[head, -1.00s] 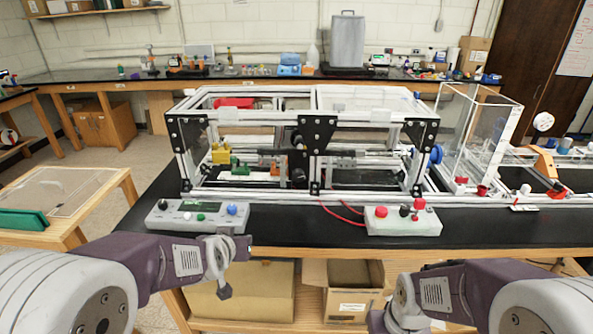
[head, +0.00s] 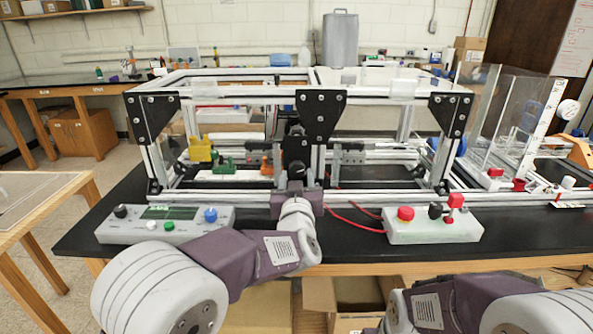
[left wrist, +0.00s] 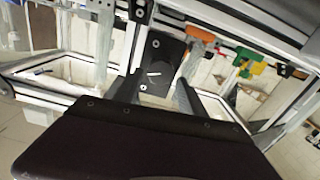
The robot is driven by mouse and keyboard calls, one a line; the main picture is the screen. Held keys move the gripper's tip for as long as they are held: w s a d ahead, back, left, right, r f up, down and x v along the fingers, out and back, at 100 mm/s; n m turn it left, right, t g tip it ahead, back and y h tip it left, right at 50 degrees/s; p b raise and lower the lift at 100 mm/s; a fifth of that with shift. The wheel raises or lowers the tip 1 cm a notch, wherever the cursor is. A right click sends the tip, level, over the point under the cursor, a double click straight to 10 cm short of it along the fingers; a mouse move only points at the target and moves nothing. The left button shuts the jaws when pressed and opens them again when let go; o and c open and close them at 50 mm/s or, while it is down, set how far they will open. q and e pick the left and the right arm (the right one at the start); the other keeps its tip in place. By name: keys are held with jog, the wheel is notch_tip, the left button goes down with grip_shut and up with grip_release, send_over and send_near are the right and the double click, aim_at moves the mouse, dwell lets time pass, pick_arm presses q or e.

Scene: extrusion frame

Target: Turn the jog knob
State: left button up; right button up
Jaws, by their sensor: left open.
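A grey control box (head: 120,229) lies at the table's front left. It carries a black knob (head: 121,211), a small display, white and green buttons and a blue knob (head: 210,215); I cannot tell which knob is the jog knob. My left gripper (head: 296,172) is right of this box, raised in front of the frame's middle post, its fingers partly hidden by my wrist. In the left wrist view its two dark fingers (left wrist: 163,92) are apart with nothing held, a black bracket (left wrist: 161,62) showing beyond. My right gripper is out of view.
The aluminium extrusion frame (head: 232,99) stands behind the box, with yellow (head: 200,150), green (head: 225,165) and orange (head: 266,166) parts inside. A second box (head: 433,232) with red buttons and red cables is at right. Clear panels (head: 513,120) stand farther right.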

aim_at(297, 171)
pick_arm(q)
jog(key=w, duration=0.5)
jog(key=shift+w, duration=0.2)
jog(key=shift+s, duration=0.1)
grip_shut()
